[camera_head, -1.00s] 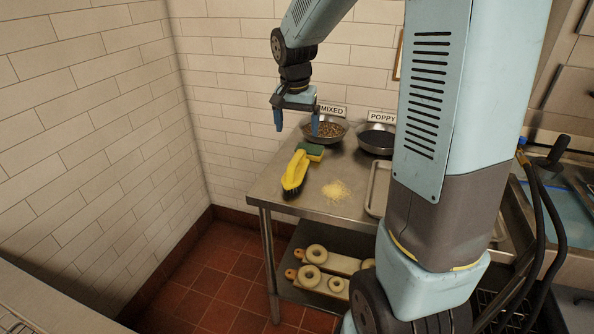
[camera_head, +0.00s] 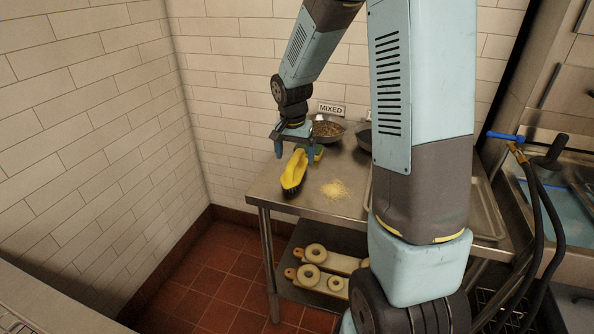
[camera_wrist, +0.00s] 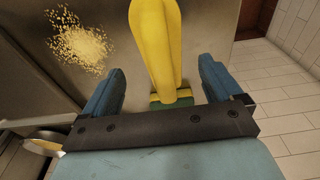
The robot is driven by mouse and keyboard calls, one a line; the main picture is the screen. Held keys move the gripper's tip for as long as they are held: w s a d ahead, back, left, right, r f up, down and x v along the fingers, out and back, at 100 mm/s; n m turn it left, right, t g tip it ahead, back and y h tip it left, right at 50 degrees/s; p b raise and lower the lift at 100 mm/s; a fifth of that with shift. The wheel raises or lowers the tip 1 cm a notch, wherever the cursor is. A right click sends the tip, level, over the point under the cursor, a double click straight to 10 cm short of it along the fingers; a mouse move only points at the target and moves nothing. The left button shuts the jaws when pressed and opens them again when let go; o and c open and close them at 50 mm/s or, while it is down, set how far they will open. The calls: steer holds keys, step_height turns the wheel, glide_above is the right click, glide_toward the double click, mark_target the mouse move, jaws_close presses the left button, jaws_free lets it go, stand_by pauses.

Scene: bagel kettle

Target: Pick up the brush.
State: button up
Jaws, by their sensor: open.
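The yellow brush (camera_head: 293,172) lies on the steel table (camera_head: 330,208), near its left edge, with dark bristles showing along its lower side. A green and yellow sponge (camera_head: 317,152) is at the brush's far end. My gripper (camera_head: 294,155) is open just above the far end of the brush. In the wrist view, the yellow brush (camera_wrist: 156,45) runs between the two blue fingers of my gripper (camera_wrist: 160,85), apart from both. Part of the sponge (camera_wrist: 172,99) shows behind the gripper's dark crossbar. Whether the fingertips reach down beside the handle is hard to tell.
A pile of crumbs (camera_head: 335,190) lies right of the brush. A bowl (camera_head: 327,131) under the MIXED sign (camera_head: 331,109) stands behind, with a second bowl partly hidden by my arm. A metal tray (camera_head: 487,210) is at right. Bagels (camera_head: 314,253) sit on the lower shelf.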

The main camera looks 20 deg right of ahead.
steer(key=f, duration=0.4)
steer(key=shift+w+f, duration=0.25)
steer(key=shift+f, duration=0.15)
steer(key=c, duration=1.2)
